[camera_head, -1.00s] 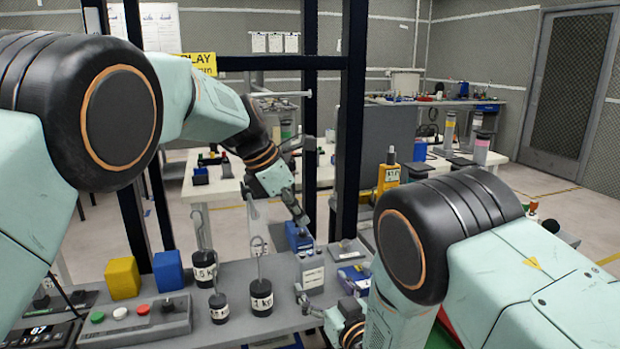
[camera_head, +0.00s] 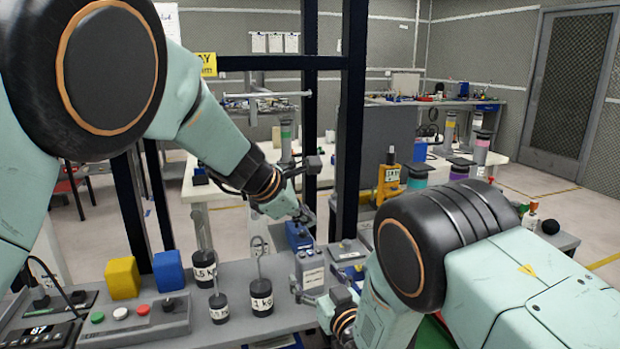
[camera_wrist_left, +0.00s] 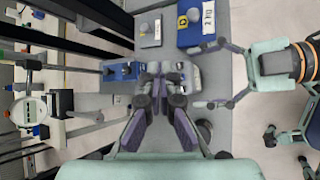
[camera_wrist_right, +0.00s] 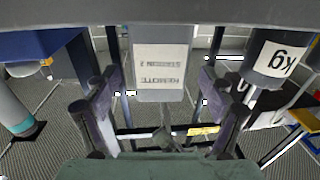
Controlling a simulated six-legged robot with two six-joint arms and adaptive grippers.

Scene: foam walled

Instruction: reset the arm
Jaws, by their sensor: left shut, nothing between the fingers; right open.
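My left gripper (camera_head: 306,216) is shut with nothing in it, over the bench near a small blue box (camera_head: 298,236). In the left wrist view its fingers (camera_wrist_left: 165,70) are together in the middle, and the blue box (camera_wrist_left: 120,70) shows to their left. My right gripper (camera_head: 308,297) is lower, in front of the grey remote station box (camera_head: 309,262). In the right wrist view its fingers (camera_wrist_right: 160,100) are spread apart, with the labelled station box (camera_wrist_right: 160,50) beyond and between them. I cannot tell whether they touch it.
Black weights with hooks (camera_head: 261,298), a yellow cube (camera_head: 122,278), a blue cube (camera_head: 168,271) and a button panel (camera_head: 135,318) stand on the bench at left. A dark upright post (camera_head: 350,120) rises behind the grippers.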

